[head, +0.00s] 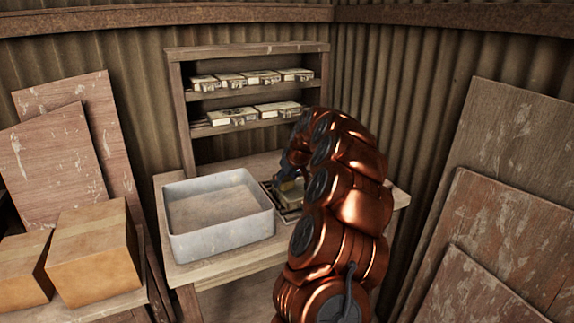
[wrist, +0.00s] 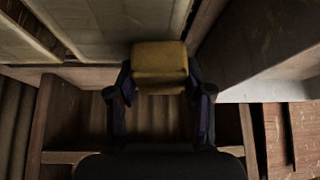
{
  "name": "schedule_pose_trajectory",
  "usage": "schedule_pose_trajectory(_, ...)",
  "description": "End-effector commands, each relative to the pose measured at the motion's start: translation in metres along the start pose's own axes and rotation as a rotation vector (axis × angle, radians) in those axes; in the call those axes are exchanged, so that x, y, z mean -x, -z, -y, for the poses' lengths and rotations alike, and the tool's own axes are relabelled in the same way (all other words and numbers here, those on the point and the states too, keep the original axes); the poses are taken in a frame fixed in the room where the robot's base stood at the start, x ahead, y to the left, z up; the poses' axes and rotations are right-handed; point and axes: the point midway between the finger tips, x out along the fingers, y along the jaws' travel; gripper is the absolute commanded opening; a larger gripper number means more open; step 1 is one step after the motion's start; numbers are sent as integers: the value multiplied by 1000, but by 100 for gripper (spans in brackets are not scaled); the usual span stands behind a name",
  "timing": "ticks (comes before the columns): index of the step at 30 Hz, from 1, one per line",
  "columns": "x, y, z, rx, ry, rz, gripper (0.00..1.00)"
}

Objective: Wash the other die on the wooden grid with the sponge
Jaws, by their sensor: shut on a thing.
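My gripper (wrist: 160,88) is shut on a yellow-brown sponge (wrist: 160,66) in the wrist view. In the head view my gripper (head: 290,172) and the sponge (head: 289,186) are over the wooden grid (head: 285,211), just right of the grey basin. A pale flat die (wrist: 112,25) lies beside and under the sponge in the wrist view. Another pale panel (wrist: 25,38) shows at the left edge there. I cannot tell whether the sponge touches the die. My arm hides much of the grid in the head view.
The grey metal basin (head: 221,243) stands on the table (head: 225,266), left of the grid. A wooden shelf (head: 247,50) with several boxed dies (head: 233,116) stands behind. Cardboard boxes (head: 95,255) sit at the left. Boards (head: 505,255) lean on the right wall.

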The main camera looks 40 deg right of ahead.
Motion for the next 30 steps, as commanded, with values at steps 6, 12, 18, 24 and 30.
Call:
schedule_pose_trajectory(6, 18, 12, 0, 2, -1, -2, 13)
schedule_pose_trajectory(12, 32, 22, 2, 4, 0, -2, 13)
schedule_pose_trajectory(18, 47, 32, 3, 5, 1, -2, 13)
schedule_pose_trajectory(24, 53, 36, 3, 5, 1, -3, 13)
schedule_pose_trajectory(30, 53, 36, 3, 5, 2, -2, 13)
